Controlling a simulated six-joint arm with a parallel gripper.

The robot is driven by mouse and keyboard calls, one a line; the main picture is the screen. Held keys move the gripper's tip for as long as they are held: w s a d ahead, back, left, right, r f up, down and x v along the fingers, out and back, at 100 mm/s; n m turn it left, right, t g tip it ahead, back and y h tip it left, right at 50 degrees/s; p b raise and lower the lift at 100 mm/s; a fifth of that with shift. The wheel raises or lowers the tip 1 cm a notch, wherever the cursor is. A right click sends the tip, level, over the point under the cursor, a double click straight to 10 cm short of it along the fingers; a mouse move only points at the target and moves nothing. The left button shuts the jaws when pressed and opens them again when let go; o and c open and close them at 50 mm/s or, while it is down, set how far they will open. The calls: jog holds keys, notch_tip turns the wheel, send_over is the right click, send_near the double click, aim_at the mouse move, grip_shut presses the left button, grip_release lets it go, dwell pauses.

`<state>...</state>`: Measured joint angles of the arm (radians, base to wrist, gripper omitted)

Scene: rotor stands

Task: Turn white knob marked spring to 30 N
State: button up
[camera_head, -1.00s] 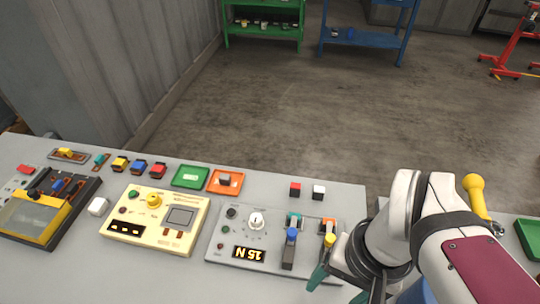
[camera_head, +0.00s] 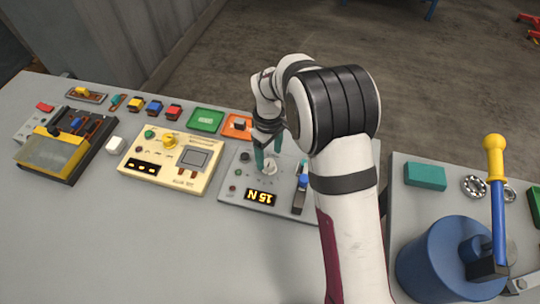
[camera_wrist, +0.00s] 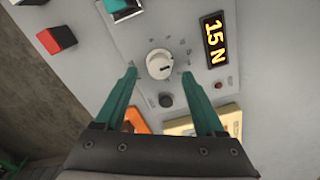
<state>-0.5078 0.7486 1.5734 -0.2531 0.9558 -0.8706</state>
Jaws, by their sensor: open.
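The white knob (camera_wrist: 159,64) sits on a grey panel (camera_head: 230,190), with tick marks around it in the wrist view. The panel's display (camera_head: 260,197) reads 15 N, and it also shows in the wrist view (camera_wrist: 215,40). My gripper (camera_head: 268,166) has teal fingers and is above the panel at the knob, which shows partly between them (camera_head: 269,168). In the wrist view my gripper (camera_wrist: 165,75) is open, with one fingertip on either side of the knob and slightly short of it. I see no contact. The knob's label is too small to read.
A blue-handled lever (camera_head: 301,190) stands on the panel right of the knob. A dark button (camera_wrist: 166,100) is close to the fingers. A cream panel (camera_head: 165,160) lies to the left, an orange tray (camera_head: 230,133) behind. A blue drum (camera_head: 440,262) stands at right.

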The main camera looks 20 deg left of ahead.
aim_at(269, 165)
jog(key=shift+f, duration=1.45)
jog(key=shift+c, duration=0.2)
grip_shut()
